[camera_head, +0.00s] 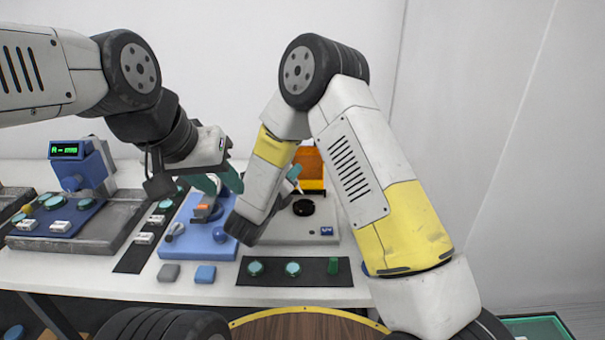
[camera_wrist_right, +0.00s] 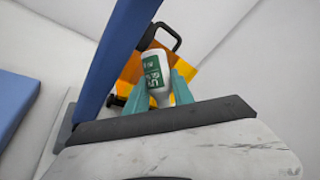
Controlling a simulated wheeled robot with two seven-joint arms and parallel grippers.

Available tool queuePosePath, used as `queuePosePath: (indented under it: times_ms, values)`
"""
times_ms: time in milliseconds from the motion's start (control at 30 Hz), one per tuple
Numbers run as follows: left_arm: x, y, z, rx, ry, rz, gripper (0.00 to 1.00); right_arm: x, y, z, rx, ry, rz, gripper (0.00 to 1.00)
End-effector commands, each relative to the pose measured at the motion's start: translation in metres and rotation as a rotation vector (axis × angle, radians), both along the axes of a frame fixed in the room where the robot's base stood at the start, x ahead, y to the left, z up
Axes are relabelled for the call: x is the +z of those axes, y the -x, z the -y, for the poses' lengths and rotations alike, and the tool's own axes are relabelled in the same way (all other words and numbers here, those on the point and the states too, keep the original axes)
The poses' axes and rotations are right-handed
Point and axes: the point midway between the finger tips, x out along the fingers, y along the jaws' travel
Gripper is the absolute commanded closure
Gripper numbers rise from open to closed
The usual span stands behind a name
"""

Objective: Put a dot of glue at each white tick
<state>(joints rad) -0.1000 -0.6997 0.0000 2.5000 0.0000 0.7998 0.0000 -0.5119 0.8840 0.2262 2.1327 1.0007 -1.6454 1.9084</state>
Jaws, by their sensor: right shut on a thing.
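My right gripper (camera_head: 293,174) is mostly hidden behind its own arm in the head view. In the right wrist view its teal fingers (camera_wrist_right: 165,88) are shut on a white bottle with a green label (camera_wrist_right: 154,77). In the head view the bottle's pale tip (camera_head: 300,190) shows just above a small black round part (camera_head: 303,207) on a light grey unit (camera_head: 325,231). I cannot tell whether they touch. No white ticks can be made out. My left gripper (camera_head: 219,182) is above the blue tray (camera_head: 190,243); its teal fingers are apart, with nothing seen between them.
An orange transparent shield (camera_head: 311,165) stands behind the grey unit. A dark strip with green round parts (camera_head: 318,270) lies in front. A blue device with a green display (camera_head: 82,165) stands left. Grey and blue blocks (camera_head: 205,274) lie near the front edge.

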Motion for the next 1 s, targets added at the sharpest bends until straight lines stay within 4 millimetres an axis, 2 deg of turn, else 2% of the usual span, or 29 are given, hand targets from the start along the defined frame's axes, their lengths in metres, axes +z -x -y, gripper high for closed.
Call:
queuePosePath:
  times_ms: [167, 600, 1000]
  values:
    - [0.0, 0.0, 0.0, 0.0, 0.0, 0.0, 0.64, -0.006, -0.001, -0.003, 0.008, -0.011, 0.012, 1.0]
    - [0.0, 0.0, 0.0, 0.0, 0.0, 0.0, 0.64, -0.04, -0.001, -0.003, 0.006, -0.01, 0.01, 1.0]
    - [0.0, 0.0, 0.0, 0.0, 0.0, 0.0, 0.64, -0.047, -0.001, -0.002, 0.006, -0.01, 0.01, 1.0]
